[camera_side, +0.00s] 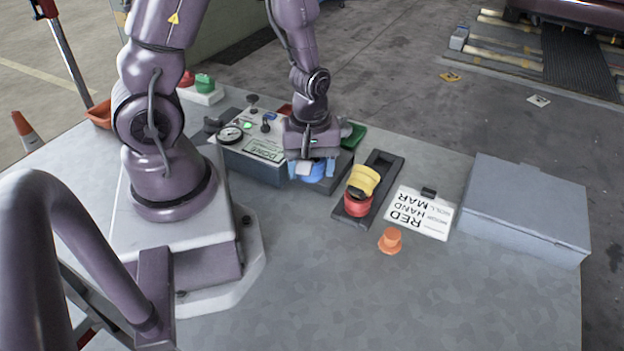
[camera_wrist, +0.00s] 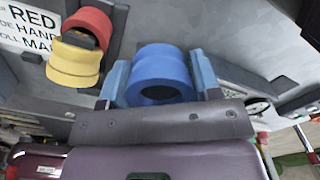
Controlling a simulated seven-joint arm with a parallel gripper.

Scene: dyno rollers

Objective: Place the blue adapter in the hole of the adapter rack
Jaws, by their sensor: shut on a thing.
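The blue adapter (camera_side: 317,174) is a rounded blue ring held between the fingers of my gripper (camera_side: 314,164), in front of the control box. In the wrist view, the adapter (camera_wrist: 158,62) shows a dark round opening, with one light-blue finger of my gripper (camera_wrist: 160,78) on each side of it. The gripper is shut on it. How far the adapter is above the surface below is hard to tell.
A dark holder (camera_side: 382,161) with a red and yellow piece (camera_side: 362,182) stands just right of my gripper. The control box (camera_side: 257,168) with gauge and knobs is behind left. A printed sign (camera_side: 420,214), orange piece (camera_side: 390,240) and grey case (camera_side: 525,208) lie right. The front table is clear.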

